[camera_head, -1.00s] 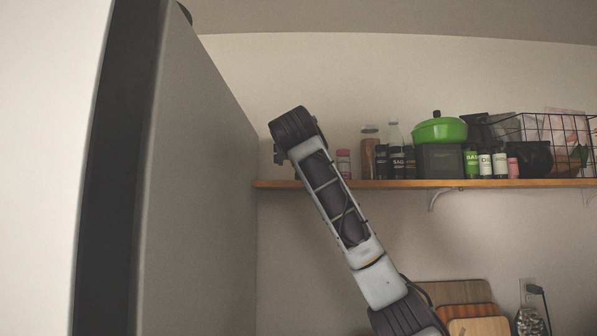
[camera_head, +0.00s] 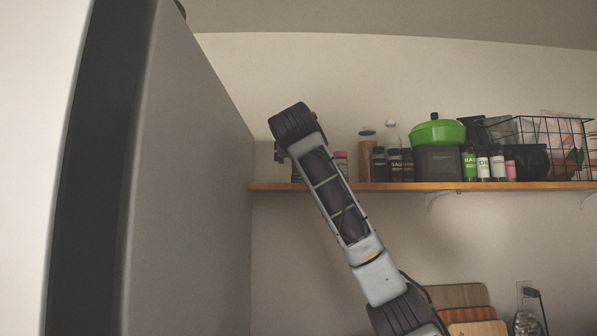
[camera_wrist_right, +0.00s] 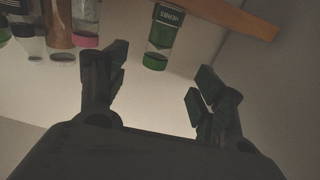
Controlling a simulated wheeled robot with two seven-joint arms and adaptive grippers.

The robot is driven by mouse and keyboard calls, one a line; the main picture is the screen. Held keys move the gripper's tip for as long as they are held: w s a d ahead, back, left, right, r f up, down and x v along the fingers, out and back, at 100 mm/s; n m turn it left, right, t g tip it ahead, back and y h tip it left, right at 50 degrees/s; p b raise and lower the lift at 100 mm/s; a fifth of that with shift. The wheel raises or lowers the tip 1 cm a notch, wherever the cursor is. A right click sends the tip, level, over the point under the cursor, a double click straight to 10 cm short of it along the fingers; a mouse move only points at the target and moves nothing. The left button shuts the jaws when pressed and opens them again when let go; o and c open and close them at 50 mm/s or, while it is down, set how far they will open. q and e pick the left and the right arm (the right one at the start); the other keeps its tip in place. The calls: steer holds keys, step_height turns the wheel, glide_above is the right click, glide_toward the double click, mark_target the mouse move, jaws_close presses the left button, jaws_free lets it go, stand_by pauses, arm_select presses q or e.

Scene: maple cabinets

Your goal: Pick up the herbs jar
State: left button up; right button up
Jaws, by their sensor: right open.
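The herbs jar (camera_wrist_right: 164,36) has a dark label reading HERBS, green contents and a green end. It appears inverted in the right wrist view, near the shelf board, ahead of my right gripper (camera_wrist_right: 160,78). The two fingers are spread apart with nothing between them. The jar is beyond the fingertips, not visibly touched. In the head view my right arm reaches up across the shelf's left part. Its gripper is mostly hidden behind the wrist there, and I cannot clearly make out the herbs jar. My left gripper is not in view.
The wooden shelf (camera_head: 400,187) holds a pink-capped jar (camera_head: 341,163), bottles, several spice jars, a green pot (camera_head: 434,131) and a wire basket (camera_head: 540,135). A tall grey panel (camera_head: 190,190) stands close on the left. Cutting boards (camera_head: 470,310) lean below the shelf.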

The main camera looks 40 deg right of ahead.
steer(key=p+x, duration=0.2)
steer(key=x, duration=0.5)
steer(key=shift+d, duration=0.2)
steer(key=shift+w+d, duration=0.15)
steer(key=shift+w, duration=0.1)
steer(key=shift+p+x, duration=1.15)
steer(key=shift+x, duration=1.35)
steer(key=shift+s+f, duration=0.1)
steer(key=shift+f, duration=0.05)
steer(key=c, duration=1.2)
steer(key=shift+c, duration=0.2)
